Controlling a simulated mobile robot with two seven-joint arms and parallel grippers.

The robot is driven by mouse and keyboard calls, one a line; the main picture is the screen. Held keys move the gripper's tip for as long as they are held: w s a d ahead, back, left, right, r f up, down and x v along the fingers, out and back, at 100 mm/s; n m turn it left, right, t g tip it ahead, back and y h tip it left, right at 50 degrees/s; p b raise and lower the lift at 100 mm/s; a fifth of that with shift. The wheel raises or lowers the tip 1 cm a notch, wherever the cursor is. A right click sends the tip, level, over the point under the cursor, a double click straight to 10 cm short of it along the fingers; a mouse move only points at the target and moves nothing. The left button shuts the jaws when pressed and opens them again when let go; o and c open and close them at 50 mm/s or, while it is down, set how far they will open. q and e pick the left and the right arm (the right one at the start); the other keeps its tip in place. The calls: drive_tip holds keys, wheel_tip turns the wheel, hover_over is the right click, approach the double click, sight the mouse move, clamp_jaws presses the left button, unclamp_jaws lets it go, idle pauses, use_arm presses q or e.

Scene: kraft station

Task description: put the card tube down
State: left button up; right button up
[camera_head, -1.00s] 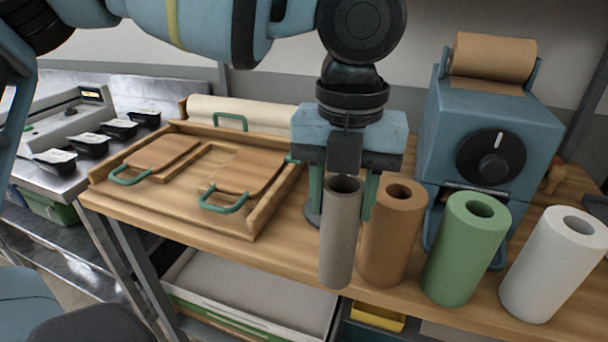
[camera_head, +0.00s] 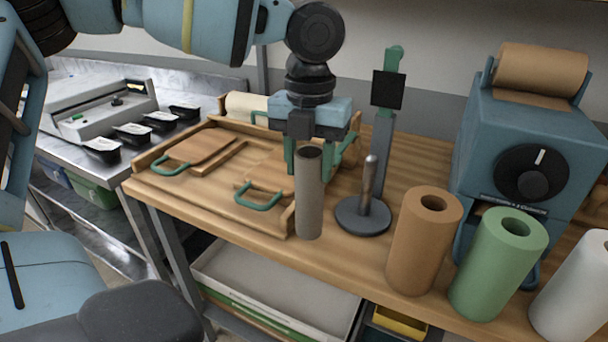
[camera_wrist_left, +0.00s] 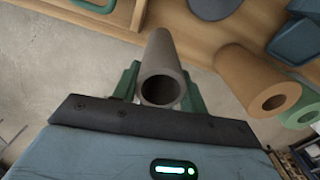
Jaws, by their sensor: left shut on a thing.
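The card tube (camera_head: 309,205) is a grey, hollow, upright cylinder. My left gripper (camera_head: 310,160) is shut on it near its upper part, with green fingers on either side. In the left wrist view the tube (camera_wrist_left: 161,60) sits between the green fingers (camera_wrist_left: 160,85), its open end facing the camera. In the head view the tube overlaps the front right corner of the wooden tray. I cannot tell whether its lower end touches the table. My right gripper does not show.
A dark round stand (camera_head: 362,217) with a short post is right of the tube. Brown (camera_head: 415,255), green (camera_head: 490,270) and white (camera_head: 575,300) rolls stand further right, before a blue dispenser (camera_head: 510,150). The wooden tray (camera_head: 222,212) holds boards with green handles. Bare wooden tabletop (camera_head: 425,160) shows behind the stand.

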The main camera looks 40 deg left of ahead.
use_arm(q)
drive_tip(key=f, duration=0.1)
drive_tip(key=a+f, duration=0.1)
drive_tip(key=f, duration=0.1)
drive_tip(key=shift+w+a+f, duration=0.15)
drive_tip(key=shift+w+f, duration=0.05)
drive_tip(key=shift+f, duration=0.1)
drive_tip(key=o, duration=0.8)
drive_tip(key=shift+f, duration=0.15)
wheel_tip(320, 180, up, 12)
drive_tip(key=shift+r+p, duration=0.15)
drive_tip(key=shift+p, duration=0.35)
